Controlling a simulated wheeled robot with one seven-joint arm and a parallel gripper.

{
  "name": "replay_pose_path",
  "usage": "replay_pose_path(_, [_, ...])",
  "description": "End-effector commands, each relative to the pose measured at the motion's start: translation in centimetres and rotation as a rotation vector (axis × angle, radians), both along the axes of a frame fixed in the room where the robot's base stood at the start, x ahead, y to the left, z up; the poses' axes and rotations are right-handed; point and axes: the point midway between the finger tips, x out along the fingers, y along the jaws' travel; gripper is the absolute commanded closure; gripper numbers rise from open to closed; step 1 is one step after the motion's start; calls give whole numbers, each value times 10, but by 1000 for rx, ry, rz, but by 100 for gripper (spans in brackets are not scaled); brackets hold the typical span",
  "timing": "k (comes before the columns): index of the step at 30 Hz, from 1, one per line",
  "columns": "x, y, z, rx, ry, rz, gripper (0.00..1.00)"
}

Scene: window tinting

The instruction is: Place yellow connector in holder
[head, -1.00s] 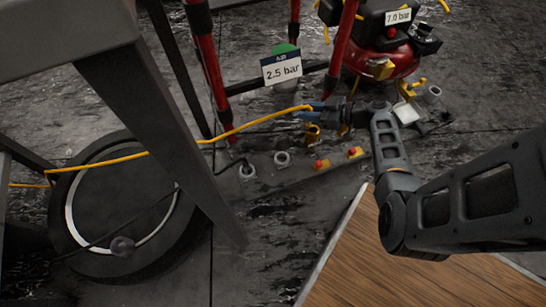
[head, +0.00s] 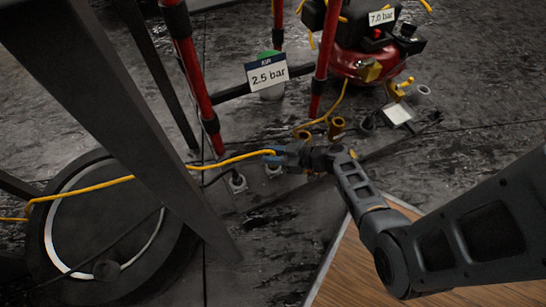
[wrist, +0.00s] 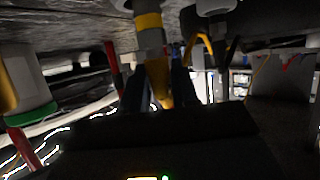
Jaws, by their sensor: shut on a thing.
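The yellow connector (wrist: 158,88) sits between the two dark fingers of my gripper (wrist: 157,82) in the wrist view, and the gripper is shut on it. A pale grey cylindrical holder with a yellow band (wrist: 148,25) stands just beyond the connector, roughly in line with it. I cannot tell whether they touch. In the head view my gripper (head: 272,154) is low over the floor, beside a grey holder (head: 272,171) that it partly covers. The yellow cable (head: 240,159) runs left from the fingertips. The connector itself is too hidden to make out there.
Another grey holder (head: 237,183) with a black cable stands to the left. Brass-coloured fittings (head: 336,127) stand right of the gripper. A red-legged frame with a 2.5 bar sign (head: 267,77) and a red compressor (head: 364,62) stand behind. A dark table leg (head: 140,120) crosses the left.

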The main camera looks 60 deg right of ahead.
Motion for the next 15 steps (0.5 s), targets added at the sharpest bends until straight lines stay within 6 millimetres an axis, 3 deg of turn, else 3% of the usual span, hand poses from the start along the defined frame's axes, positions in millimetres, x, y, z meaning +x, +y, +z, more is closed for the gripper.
replay_pose_path(12, [0,0,-9,-1,-1,0,100])
replay_pose_path(13, [0,0,-8,-1,-1,0,69])
replay_pose_path(15, [0,0,-7,0,-1,0,62])
